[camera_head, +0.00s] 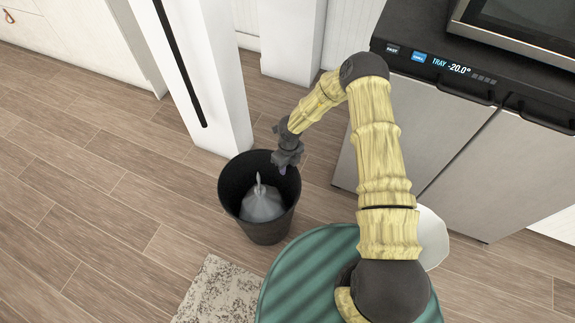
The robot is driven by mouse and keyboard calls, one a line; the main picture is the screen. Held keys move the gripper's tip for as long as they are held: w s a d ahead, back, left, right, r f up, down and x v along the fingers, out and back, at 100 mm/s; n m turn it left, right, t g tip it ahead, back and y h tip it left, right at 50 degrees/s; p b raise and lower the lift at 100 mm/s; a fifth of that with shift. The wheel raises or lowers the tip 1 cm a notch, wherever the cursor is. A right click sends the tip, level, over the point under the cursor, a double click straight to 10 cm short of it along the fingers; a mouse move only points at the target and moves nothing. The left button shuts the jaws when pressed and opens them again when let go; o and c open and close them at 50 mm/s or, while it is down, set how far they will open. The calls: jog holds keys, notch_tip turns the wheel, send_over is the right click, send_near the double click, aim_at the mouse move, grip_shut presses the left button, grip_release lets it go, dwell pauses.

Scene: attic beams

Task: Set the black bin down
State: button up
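The black bin (266,232) is upright, left of the centre of the head view, with a light grey tied bag (262,205) inside. My gripper (284,165) is at the bin's far right rim, pointing down, and overlaps the rim in the picture. Its fingertips are small and partly hidden, so I cannot tell whether they are closed on the rim. I also cannot tell whether the bin's base touches the floor.
A white post (205,75) with a black strip stands just behind the bin. A grey cabinet (420,140) with a dark top is at right. A speckled mat (222,293) lies in front. Wood floor (90,210) at left is clear.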

jog(key=shift+r, duration=0.1)
notch_tip(320, 180, up, 12)
jog(key=p, duration=0.4)
jog(key=shift+w+d, duration=0.4)
dwell(0.5)
jog(key=w+d+r+n+t, duration=0.2)
jog(key=d+r+n+t, duration=0.1)
jog(key=r+n, duration=0.5)
jog(key=w+d+r+n+t, duration=0.1)
jog(key=d+r+n+t, duration=0.2)
jog(key=r+n, duration=0.5)
jog(key=s+d+r+n+g, duration=0.1)
jog(key=s+d+r+n, duration=0.4)
jog(key=s, duration=0.5)
jog(key=s+d+r+n+g, duration=0.1)
jog(key=s+d+r+n, duration=0.4)
jog(key=s, duration=0.4)
notch_tip(320, 180, up, 2)
jog(key=shift+s+r+n+g+h, duration=0.1)
jog(key=shift+s+n+g+h, duration=0.2)
jog(key=shift+s+n+h, duration=0.15)
jog(key=shift+w, duration=0.15)
